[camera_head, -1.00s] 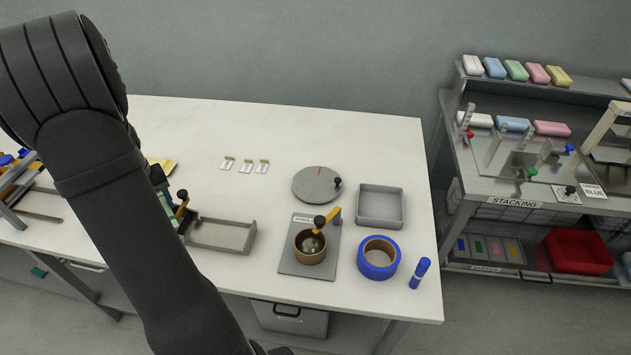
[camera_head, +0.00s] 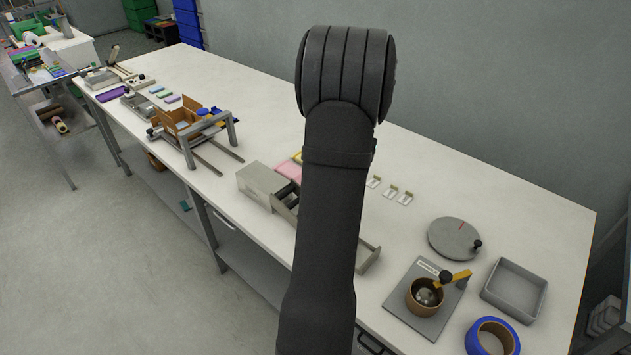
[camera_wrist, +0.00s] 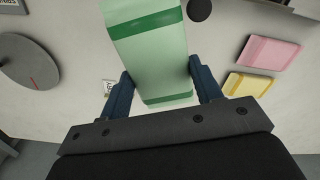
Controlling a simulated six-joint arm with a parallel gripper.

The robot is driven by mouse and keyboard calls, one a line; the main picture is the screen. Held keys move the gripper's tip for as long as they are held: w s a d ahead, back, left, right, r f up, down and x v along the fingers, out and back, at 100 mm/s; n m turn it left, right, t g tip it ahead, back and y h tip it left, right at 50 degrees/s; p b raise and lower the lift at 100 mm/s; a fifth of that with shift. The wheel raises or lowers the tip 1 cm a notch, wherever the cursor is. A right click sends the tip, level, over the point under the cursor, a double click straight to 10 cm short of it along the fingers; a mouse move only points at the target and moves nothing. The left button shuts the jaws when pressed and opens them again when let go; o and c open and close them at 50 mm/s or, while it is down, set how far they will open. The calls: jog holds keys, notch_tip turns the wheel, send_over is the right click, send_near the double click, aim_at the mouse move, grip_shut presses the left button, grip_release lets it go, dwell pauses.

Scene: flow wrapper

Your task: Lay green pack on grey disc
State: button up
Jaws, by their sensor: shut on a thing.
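The green pack (camera_wrist: 150,50), pale green with darker green bands, is held between the blue fingers of my gripper (camera_wrist: 160,72) in the wrist view. Its far end runs out of the top of that view. The grey disc (camera_head: 455,238) lies on the white table at the right in the head view, with a red line and a black knob at its edge. It also shows at the left of the wrist view (camera_wrist: 28,65), to the side of the gripper and apart from the pack. In the head view my arm hides the gripper and pack.
A pink pack (camera_wrist: 268,53) and a yellow pack (camera_wrist: 247,85) lie right of the gripper. Near the disc are a grey tray (camera_head: 515,290), a plate with a brown cup (camera_head: 424,297) and a blue roll (camera_head: 492,338). Small white cards (camera_head: 390,191) lie left of the disc.

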jog(key=s+d+f+m, duration=0.1)
jog(key=s+d, duration=0.2)
jog(key=d, duration=0.5)
jog(key=s+d+f+m, duration=0.1)
jog(key=s+d, duration=0.1)
jog(key=d, duration=0.6)
jog(key=m, duration=0.2)
send_over(457, 234)
jog(key=f, duration=0.2)
jog(key=shift+a+f, duration=0.1)
jog(key=shift+f, duration=1.65)
jog(key=shift+f, duration=0.2)
jog(key=shift+f, duration=1.1)
jog(key=shift+f, duration=0.1)
jog(key=o, duration=1)
jog(key=shift+o, duration=0.3)
